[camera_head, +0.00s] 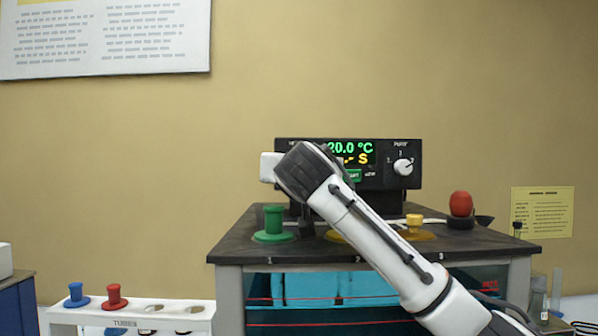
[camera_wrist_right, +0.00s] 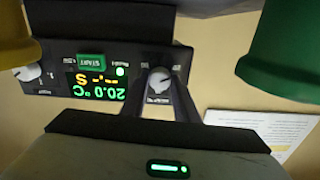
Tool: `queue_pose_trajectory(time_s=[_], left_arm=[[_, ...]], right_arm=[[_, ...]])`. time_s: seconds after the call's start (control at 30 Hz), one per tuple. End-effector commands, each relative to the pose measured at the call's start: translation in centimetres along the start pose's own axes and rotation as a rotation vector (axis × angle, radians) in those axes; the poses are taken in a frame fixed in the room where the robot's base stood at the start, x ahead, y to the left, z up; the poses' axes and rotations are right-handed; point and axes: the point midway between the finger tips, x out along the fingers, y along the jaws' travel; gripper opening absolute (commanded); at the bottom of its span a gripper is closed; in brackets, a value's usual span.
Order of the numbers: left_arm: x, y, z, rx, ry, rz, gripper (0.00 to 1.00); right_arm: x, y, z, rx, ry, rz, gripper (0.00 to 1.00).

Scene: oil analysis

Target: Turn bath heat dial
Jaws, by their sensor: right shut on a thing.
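The black bath control panel (camera_head: 376,180) stands at the back of the dark-topped bath. Its display (camera_head: 350,152) reads 20.0 °C in green, with yellow dashes and an S below. The heat dial (camera_wrist_right: 160,79), a round light knob, shows in the upside-down wrist view beside the display. My right gripper (camera_wrist_right: 160,85) is shut on it, one dark finger on each side. In the head view my right forearm and wrist hide the dial and the fingertips. A second white knob, labelled Pump (camera_head: 403,167), is on the panel's right side. My left gripper is not in view.
On the bath top (camera_head: 235,243) stand a green stopper (camera_head: 273,222), a yellow stopper (camera_head: 413,224) and a red ball-topped piece (camera_head: 461,204). The green and yellow stoppers loom close in the wrist view. A white tube rack (camera_head: 130,321) stands at lower left.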

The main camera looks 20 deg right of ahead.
Motion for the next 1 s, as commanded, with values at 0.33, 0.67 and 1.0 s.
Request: queue_pose_trajectory(time_s=[0.33, 0.67, 1.0], left_arm=[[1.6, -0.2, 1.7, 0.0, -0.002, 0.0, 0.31], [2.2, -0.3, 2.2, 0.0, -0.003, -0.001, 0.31], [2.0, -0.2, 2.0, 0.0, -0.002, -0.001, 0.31]], right_arm=[[0.0, -0.1, 0.5, 0.267, -0.005, -0.002, 0.05], [0.0, -0.1, 0.3, 0.577, -0.005, -0.001, 0.05], [0.0, 0.0, 0.1, 0.836, -0.003, 0.001, 0.05]])
